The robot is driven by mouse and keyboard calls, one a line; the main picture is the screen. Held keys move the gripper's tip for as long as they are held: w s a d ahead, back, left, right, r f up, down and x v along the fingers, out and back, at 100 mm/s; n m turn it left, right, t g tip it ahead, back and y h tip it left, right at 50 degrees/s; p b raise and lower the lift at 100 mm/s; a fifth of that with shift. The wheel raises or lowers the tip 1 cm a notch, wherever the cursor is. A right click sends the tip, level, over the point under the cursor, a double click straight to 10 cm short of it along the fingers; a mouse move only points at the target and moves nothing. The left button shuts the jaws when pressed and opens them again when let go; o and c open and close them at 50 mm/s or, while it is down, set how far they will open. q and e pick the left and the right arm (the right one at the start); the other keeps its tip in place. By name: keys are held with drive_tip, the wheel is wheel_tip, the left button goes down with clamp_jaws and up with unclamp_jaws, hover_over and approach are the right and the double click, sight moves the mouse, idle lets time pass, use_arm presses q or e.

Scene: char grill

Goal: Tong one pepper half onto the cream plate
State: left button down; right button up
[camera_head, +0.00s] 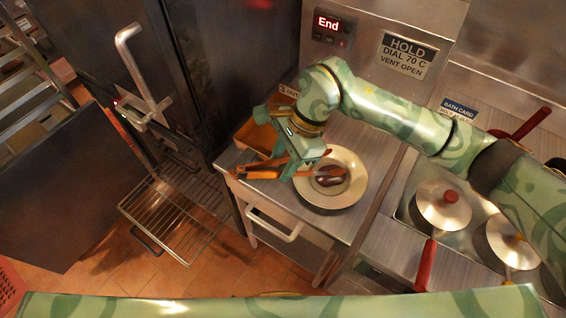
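The cream plate (345,200) lies on the steel counter, with a wide pale rim. A small dark reddish-brown piece (328,181), which looks like a pepper half, is at the middle of the plate. My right gripper (292,165) comes in from the upper right, just left of the plate. It appears shut on orange-brown tongs (262,171), which lie nearly level and reach right over the plate. The tong tips are at the dark piece; I cannot tell whether they grip it. My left gripper is not in view.
A wooden tray (252,139) stands behind my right gripper. An open wire rack (172,218) is at the lower left, beside a dark oven door (70,190). Lidded pots (443,206) and red-handled pans stand at the right. The counter's front has a bar handle (272,224).

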wheel_tip(320, 180, up, 7)
drive_tip(key=p, duration=0.3)
idle(0.6)
